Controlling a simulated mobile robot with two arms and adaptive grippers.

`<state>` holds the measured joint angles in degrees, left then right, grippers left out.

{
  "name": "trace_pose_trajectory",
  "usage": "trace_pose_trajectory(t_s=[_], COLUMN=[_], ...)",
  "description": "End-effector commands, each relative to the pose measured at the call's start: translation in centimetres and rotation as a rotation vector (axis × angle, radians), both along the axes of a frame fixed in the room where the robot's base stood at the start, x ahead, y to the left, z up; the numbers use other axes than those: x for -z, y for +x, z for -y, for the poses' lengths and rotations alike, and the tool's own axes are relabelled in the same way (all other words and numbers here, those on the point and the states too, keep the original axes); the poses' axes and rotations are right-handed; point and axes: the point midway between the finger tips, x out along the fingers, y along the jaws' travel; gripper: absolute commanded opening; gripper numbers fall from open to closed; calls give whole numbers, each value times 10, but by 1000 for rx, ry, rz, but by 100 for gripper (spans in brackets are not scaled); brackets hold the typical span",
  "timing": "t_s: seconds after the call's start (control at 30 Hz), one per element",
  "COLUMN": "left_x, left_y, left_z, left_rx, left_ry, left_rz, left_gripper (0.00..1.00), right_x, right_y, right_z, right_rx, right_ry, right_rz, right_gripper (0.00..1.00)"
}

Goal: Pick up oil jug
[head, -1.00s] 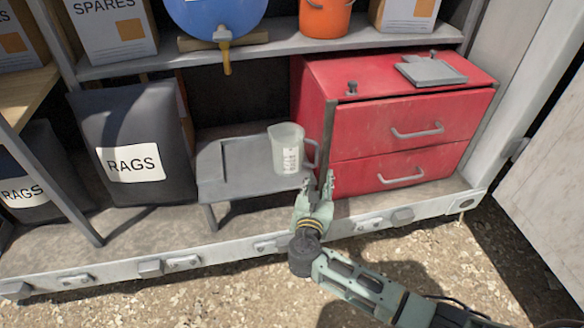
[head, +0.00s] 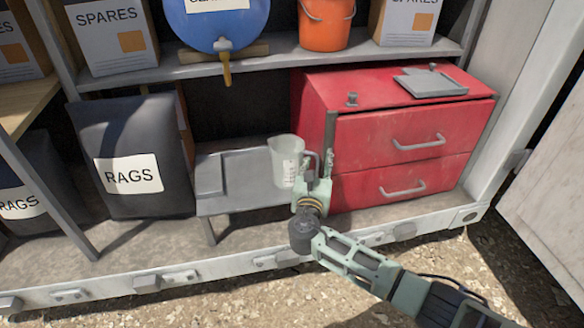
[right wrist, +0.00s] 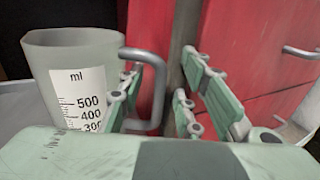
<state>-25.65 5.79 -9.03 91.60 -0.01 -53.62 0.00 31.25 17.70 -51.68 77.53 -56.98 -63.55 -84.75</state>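The oil jug (head: 286,162) is a translucent measuring jug with a white ml scale and a grey handle on its right. My right gripper (head: 315,168) is open at the handle side of the jug. In the right wrist view the jug (right wrist: 75,70) is at the left. There the right gripper's fingers (right wrist: 168,82) are spread, with the handle close to the left finger; I cannot tell if they touch. My left gripper is not in view.
A red drawer cabinet (head: 400,125) stands just right of and behind the gripper. A black rags bag (head: 125,150) is to the left. A blue tank (head: 225,22) with a tap and an orange bucket (head: 325,25) are on the shelf (head: 180,65) above.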

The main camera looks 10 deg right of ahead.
Motion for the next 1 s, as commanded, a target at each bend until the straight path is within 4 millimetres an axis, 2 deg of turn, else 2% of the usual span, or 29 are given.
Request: trace_pose_trajectory(t_s=[0.03,0.4,1.0], left_x=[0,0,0], left_y=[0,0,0], left_z=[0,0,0], left_rx=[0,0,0], left_ry=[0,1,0], left_rz=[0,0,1], left_gripper=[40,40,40], right_x=[0,0,-2], right_y=[0,0,0], right_z=[0,0,-1], right_rx=[0,0,0], right_ry=[0,0,1], right_rz=[0,0,2], right_gripper=[31,0,0])
